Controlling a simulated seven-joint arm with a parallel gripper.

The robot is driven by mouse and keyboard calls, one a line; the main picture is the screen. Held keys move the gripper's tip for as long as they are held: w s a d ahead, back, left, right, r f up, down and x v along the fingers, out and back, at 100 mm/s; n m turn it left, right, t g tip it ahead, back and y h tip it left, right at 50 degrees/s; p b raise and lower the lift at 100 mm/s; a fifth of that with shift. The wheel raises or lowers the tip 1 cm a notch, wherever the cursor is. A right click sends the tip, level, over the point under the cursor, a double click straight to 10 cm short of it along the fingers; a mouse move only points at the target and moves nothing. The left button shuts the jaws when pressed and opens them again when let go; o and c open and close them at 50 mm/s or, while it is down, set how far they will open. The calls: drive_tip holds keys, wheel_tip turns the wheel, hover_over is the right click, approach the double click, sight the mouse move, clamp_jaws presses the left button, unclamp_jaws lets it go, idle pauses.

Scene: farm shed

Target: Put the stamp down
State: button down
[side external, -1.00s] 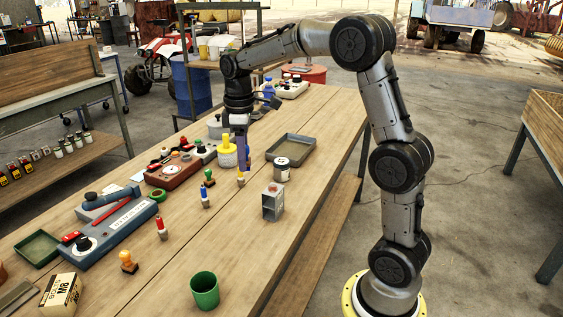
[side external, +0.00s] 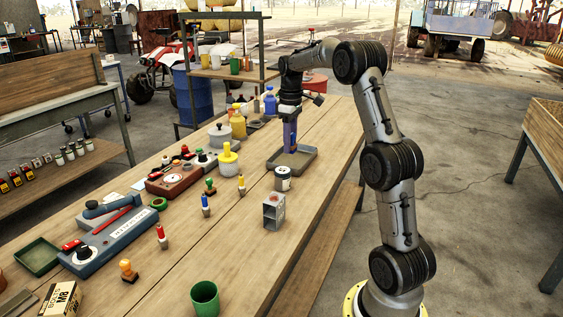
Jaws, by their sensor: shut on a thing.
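My gripper (side external: 290,147) points straight down over the grey tray (side external: 312,157) on the workbench. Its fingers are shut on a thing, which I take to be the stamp. The held thing is too small and too hidden by the fingers to make out. The fingertips are at or just above the tray's floor; I cannot tell whether the held thing touches it. A green-handled stamp (side external: 210,186) and an orange-handled stamp (side external: 127,270) stand upright on the bench, apart from my gripper.
A lidded can (side external: 282,182) and a grey metal block (side external: 273,212) stand just in front of the tray. A green cup (side external: 205,297) stands near the front edge.

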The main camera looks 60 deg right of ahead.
hover_over(281, 169)
drive_tip(key=f, duration=0.6)
drive_tip(key=shift+s+a+f, duration=0.2)
drive_tip(key=shift+w+d+f, duration=0.1)
drive_tip(key=shift+f, duration=1.55)
drive_tip(key=shift+f, duration=0.2)
drive_tip(key=shift+c, duration=2.3)
unclamp_jaws()
drive_tip(key=shift+r, duration=0.15)
